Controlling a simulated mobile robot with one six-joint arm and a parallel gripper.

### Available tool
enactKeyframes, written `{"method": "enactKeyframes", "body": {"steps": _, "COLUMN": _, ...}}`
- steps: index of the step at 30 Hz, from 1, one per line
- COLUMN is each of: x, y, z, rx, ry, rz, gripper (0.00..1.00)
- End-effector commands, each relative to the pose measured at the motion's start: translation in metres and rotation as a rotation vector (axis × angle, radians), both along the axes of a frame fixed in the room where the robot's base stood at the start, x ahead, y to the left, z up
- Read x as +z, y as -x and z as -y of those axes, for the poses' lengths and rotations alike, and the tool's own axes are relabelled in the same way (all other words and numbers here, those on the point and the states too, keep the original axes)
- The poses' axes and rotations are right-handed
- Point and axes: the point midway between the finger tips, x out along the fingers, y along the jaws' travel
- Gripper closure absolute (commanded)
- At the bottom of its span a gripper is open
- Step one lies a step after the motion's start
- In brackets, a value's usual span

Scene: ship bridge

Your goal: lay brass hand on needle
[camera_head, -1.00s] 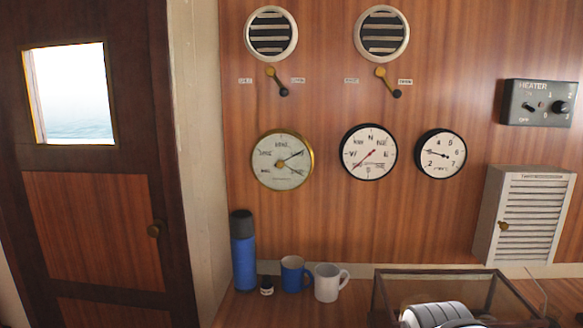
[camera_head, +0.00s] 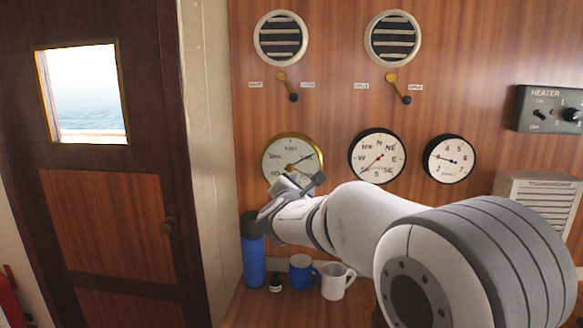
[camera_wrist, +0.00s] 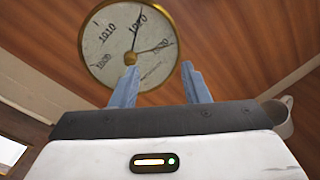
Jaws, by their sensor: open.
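The barometer (camera_head: 283,153) is a pale round dial with a brass rim on the wood wall. It fills the upper left of the wrist view (camera_wrist: 105,62). A brass knob (camera_wrist: 130,59) sits at its centre. One thin dark hand (camera_wrist: 136,32) points up towards the numerals, and another thin hand (camera_wrist: 155,47) points right; I cannot tell surely which is the brass one. My gripper (camera_head: 298,184) is open and empty in front of the dial's lower part, hiding some of it. In the wrist view (camera_wrist: 159,70), the left finger overlaps the dial below the knob and the right finger is beside the rim.
A compass-marked dial (camera_head: 377,157) and another black-rimmed dial (camera_head: 449,159) hang to the right. Two brass levers (camera_head: 287,86) (camera_head: 398,88) are above. A blue flask (camera_head: 252,262), blue mug (camera_head: 301,272) and white mug (camera_head: 336,282) stand below on the shelf.

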Motion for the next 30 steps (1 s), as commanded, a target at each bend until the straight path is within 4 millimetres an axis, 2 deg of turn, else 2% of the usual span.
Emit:
{"method": "enactKeyframes", "body": {"steps": 1, "x": 0.004, "y": -0.005, "z": -0.016, "rx": 0.039, "ry": 0.046, "rz": 0.015, "gripper": 0.58}}
{"method": "enactKeyframes", "body": {"steps": 3, "x": 0.007, "y": -0.008, "z": -0.031, "rx": 0.076, "ry": 0.093, "rz": 0.033, "gripper": 0.58}}
{"method": "enactKeyframes", "body": {"steps": 6, "x": 0.009, "y": -0.013, "z": -0.04, "rx": 0.101, "ry": 0.125, "rz": 0.045, "gripper": 0.58}}
{"method": "enactKeyframes", "body": {"steps": 10, "x": 0.011, "y": -0.027, "z": -0.041, "rx": 0.106, "ry": 0.132, "rz": 0.047, "gripper": 0.58}}
{"method": "enactKeyframes", "body": {"steps": 21, "x": 0.011, "y": -0.08, "z": -0.038, "rx": 0.103, "ry": 0.13, "rz": 0.048, "gripper": 0.58}}
{"method": "enactKeyframes", "body": {"steps": 30, "x": 0.009, "y": -0.089, "z": -0.037, "rx": 0.103, "ry": 0.129, "rz": 0.048, "gripper": 0.58}}
